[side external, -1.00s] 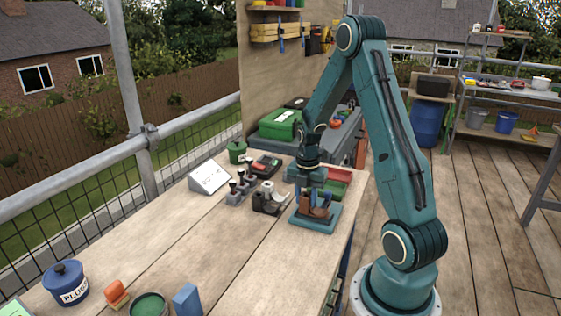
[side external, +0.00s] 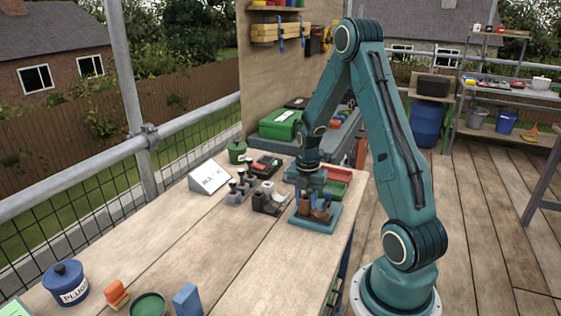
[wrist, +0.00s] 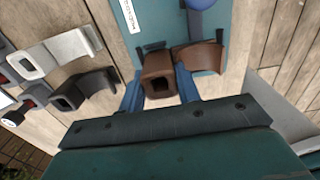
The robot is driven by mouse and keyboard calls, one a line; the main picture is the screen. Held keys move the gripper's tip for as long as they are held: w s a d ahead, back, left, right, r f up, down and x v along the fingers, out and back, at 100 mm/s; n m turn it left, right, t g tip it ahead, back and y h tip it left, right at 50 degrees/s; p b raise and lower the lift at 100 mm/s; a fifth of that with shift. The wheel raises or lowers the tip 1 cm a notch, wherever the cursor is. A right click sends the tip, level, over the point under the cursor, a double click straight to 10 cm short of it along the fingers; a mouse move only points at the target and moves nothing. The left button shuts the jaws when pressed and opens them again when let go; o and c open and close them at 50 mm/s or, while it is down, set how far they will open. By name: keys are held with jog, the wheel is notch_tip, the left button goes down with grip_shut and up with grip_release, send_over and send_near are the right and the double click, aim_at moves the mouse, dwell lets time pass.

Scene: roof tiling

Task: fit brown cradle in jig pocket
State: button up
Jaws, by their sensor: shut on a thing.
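The brown cradle (wrist: 200,58) has a square socket block and a curved wing. My gripper (wrist: 160,90) is shut on the socket block, with one blue finger on each side. The teal jig (wrist: 160,14) lies under and beyond the cradle in the wrist view. In the side view the cradle (side external: 321,214) is over the teal jig base (side external: 313,226), with my gripper (side external: 312,199) above it. The pocket is hidden by the cradle and fingers, so I cannot tell whether the cradle is seated.
A white cradle-like part (wrist: 55,52) and a dark one (wrist: 84,92) lie left of the jig.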

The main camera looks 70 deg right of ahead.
jog(key=shift+f, duration=0.15)
dwell(0.5)
jog(key=o, duration=1.1)
jog(key=shift+r, duration=3.55)
